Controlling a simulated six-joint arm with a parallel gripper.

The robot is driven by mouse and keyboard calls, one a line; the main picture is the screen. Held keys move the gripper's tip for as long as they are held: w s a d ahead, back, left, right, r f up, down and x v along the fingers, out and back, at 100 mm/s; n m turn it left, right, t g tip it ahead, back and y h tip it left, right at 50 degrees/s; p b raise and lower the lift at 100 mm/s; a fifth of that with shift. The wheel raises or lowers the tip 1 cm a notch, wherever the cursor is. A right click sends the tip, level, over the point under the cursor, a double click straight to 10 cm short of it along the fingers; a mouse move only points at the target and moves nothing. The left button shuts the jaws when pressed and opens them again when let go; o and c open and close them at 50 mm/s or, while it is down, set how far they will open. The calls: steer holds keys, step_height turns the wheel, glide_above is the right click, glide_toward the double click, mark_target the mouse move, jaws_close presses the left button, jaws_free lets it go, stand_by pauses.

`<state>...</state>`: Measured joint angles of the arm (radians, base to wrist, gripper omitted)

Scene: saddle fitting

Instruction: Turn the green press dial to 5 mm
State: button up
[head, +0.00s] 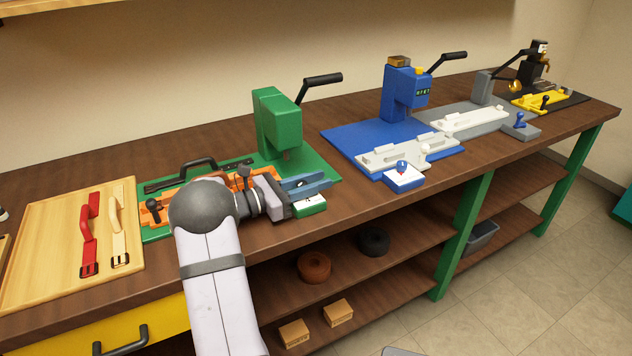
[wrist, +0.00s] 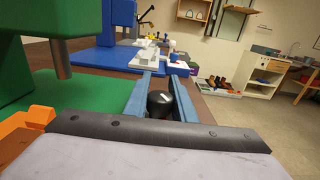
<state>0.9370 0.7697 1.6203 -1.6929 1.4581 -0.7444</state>
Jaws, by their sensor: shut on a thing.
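The green press (head: 278,122) stands on its green base at the left half of the bench; its column also shows at the left in the wrist view (wrist: 50,50). The dial is a round black knob (wrist: 160,104) with a short white mark on top. My gripper (head: 308,184) reaches over the dial's green box with a white top (head: 309,203). In the wrist view its two blue fingers (wrist: 165,92) are shut on the knob, one on each side. The dial's scale numbers cannot be read, so the setting cannot be told.
An orange fixture (head: 180,197) lies left of the press under my arm. A wooden board (head: 65,245) with red and cream straps is further left. A blue press (head: 398,95) with its own dial box (head: 404,180) stands to the right. Bare bench lies between the stations.

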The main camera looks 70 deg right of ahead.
steer(key=shift+w+d+n+t+h+b, duration=0.15)
steer(key=shift+w+n+t+h, duration=0.05)
steer(key=shift+n+t+h, duration=0.6)
steer(key=shift+w+d+n+t+h+b, duration=0.2)
steer(key=shift+n+t+h, duration=0.35)
steer(key=shift+t, duration=0.45)
steer(key=o, duration=1.1)
steer(key=shift+c, duration=0.2)
steer(key=shift+a, duration=0.1)
steer(key=shift+b+v, duration=0.35)
steer(key=shift+v, duration=3.3)
steer(key=shift+r, duration=0.1)
